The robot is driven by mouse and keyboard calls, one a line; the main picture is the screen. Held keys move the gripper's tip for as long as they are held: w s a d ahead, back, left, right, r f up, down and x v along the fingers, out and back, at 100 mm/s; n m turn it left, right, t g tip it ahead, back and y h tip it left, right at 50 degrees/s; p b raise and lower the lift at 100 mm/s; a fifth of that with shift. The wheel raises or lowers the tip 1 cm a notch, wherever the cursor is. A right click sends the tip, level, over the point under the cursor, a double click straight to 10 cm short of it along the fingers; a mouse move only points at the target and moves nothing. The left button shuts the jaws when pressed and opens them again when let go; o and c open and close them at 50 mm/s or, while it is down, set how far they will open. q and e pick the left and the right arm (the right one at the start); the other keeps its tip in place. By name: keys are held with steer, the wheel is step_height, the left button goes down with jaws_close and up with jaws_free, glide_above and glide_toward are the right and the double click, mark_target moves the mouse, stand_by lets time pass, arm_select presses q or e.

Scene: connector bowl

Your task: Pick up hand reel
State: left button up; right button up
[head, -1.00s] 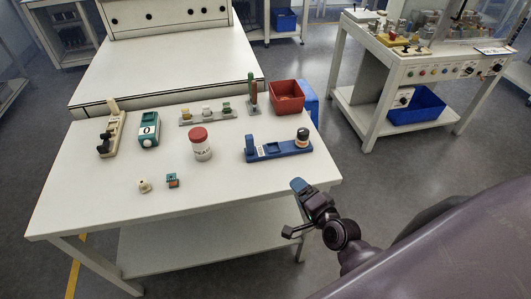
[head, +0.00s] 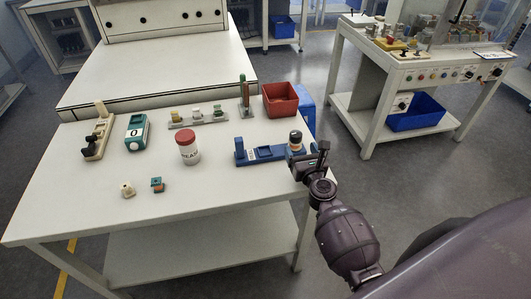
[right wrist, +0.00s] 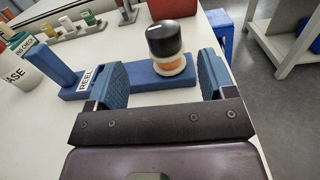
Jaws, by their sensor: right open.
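The hand reel (head: 295,140), with a black top and an orange and white lower part, stands upright at the right end of a blue holder (head: 262,153) near the table's right edge. In the right wrist view the reel (right wrist: 164,42) sits on the blue holder (right wrist: 180,80), whose label reads REEL. My right gripper (head: 308,160) is open and empty at the table's right edge, close to the reel. In the right wrist view its blue fingers (right wrist: 163,77) are spread, with the reel ahead between their lines. My left gripper is not in view.
A white and red jar (head: 188,148) stands left of the holder. A red bin (head: 280,100) is behind it. A grey rack (head: 198,119), a teal device (head: 138,131), a beige holder (head: 98,132) and two small parts are further left.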

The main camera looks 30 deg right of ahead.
mark_target(297, 140)
steer(key=shift+x, duration=0.8)
steer(key=x, duration=0.4)
steer(key=shift+d+f+b, duration=0.2)
steer(key=shift+b, duration=0.2)
steer(key=shift+w+d, duration=0.1)
steer(key=shift+w, duration=0.4)
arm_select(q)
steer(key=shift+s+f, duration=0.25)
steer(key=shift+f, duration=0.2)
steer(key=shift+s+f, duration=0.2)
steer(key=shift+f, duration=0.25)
arm_select(e)
steer(key=shift+r, duration=0.1)
steer(key=shift+c, duration=0.2)
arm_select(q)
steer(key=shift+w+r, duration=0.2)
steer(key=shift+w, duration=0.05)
arm_select(e)
steer(key=c, duration=1)
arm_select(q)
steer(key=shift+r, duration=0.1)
arm_select(e)
steer(key=shift+r, duration=0.15)
steer(key=shift+c, duration=0.2)
